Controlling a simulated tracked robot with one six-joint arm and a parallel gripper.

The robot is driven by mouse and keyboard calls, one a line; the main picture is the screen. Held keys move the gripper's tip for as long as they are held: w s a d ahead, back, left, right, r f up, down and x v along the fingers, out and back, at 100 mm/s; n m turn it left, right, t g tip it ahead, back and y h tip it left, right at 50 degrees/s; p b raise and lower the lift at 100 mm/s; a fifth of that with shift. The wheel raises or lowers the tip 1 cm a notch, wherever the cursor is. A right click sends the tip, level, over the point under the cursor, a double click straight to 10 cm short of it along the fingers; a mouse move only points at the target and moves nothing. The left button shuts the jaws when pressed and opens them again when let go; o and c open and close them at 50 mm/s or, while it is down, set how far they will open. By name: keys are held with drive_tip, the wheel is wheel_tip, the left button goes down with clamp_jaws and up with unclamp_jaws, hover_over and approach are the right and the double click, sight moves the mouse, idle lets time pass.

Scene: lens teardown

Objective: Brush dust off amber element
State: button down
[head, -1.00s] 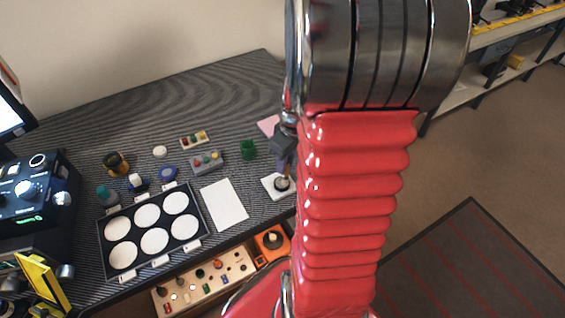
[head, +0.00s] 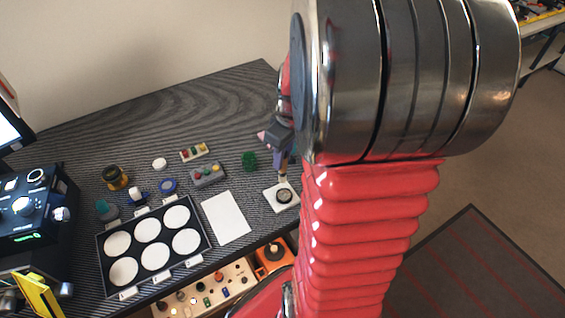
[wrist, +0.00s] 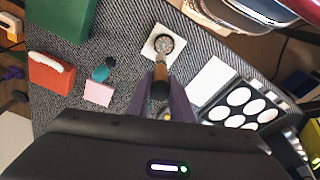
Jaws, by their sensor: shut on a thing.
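The lens element (head: 284,196) is a small round disc in a dark ring, lying on a white square pad (head: 271,201) near the table's front edge. In the wrist view the element (wrist: 165,44) looks speckled and brownish, on the pad (wrist: 150,48). My gripper (head: 284,150) is shut on a brush (head: 283,176) with a brown handle and points down above the pad. In the wrist view the brush (wrist: 160,85) sits between my gripper's purple fingers (wrist: 161,98), its tip at the element's near edge. I cannot tell whether the tip touches it.
A white sheet (head: 226,217) lies left of the pad, then a black tray (head: 203,257) with several white discs. In the wrist view, a red box (wrist: 50,74) and pink sheet (wrist: 98,93) lie left.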

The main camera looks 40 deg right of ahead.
drive_tip(key=shift+r, duration=1.1)
